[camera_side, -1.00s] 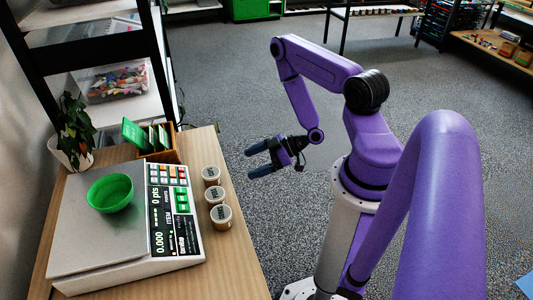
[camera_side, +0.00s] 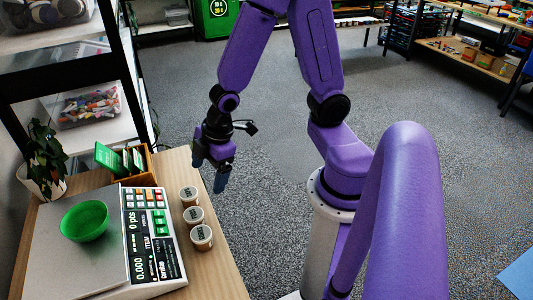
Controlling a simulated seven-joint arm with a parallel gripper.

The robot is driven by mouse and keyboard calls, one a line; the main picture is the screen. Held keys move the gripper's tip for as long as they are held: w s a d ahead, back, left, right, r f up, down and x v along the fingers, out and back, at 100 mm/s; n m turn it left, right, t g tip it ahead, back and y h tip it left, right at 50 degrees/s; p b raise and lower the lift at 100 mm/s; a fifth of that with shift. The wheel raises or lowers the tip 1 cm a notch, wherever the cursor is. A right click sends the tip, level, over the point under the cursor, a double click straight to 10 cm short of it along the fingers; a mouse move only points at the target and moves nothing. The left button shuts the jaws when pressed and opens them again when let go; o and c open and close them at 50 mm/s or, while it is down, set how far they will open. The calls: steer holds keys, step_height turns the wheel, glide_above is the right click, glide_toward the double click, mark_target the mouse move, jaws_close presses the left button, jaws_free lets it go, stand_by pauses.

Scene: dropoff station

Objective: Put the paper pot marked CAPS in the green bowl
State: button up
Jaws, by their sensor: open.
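Three paper pots with dark lettering on their tops stand in a row on the wooden table, right of the scale: a far pot (camera_side: 189,196), a middle pot (camera_side: 194,217) and a near pot (camera_side: 202,237). The lettering is too small to tell which is marked CAPS. The green bowl (camera_side: 85,221) sits upright and looks empty on the scale's plate, left of the pots. My gripper (camera_side: 209,172) is open and empty, pointing down. In the picture it is just above the far pot, apart from it.
The scale (camera_side: 90,262) with its key panel fills much of the table (camera_side: 222,281). Behind it stand a wooden box of green cards (camera_side: 127,162) and a potted plant (camera_side: 43,160). A dark-framed shelf rises at the left. The table's right strip is clear.

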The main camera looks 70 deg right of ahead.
steer(key=s+r+g, duration=0.1)
steer(key=s+r, duration=0.3)
steer(key=s, duration=0.3)
steer(key=s+r+g+h, duration=0.1)
steer(key=s+r, duration=0.4)
steer(key=s, duration=0.3)
steer(key=shift+a+r+g, duration=0.15)
steer(key=shift+r+g, duration=0.15)
steer(key=shift+w, duration=0.1)
